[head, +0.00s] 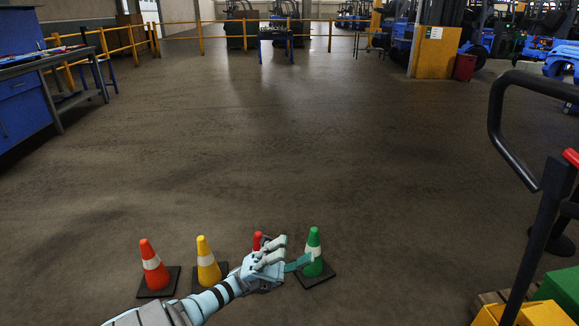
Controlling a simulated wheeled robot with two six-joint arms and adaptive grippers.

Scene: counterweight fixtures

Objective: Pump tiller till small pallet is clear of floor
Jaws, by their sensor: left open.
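A black loop handle (497,125), which looks like the tiller, stands at the right edge with a red part (571,157) near it. A dark post (541,235) slants down below it. Whether the pallet touches the floor cannot be seen. My left gripper (292,258) is open at the bottom middle, over the cones and far left of the handle. My right gripper is out of view.
An orange cone (152,266), a yellow cone (207,262), a red cone (257,239) partly hidden by my left gripper, and a green cone (314,250) stand in a row. A workbench (22,105) is at left. Yellow railings (130,42) run behind. The middle floor is clear.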

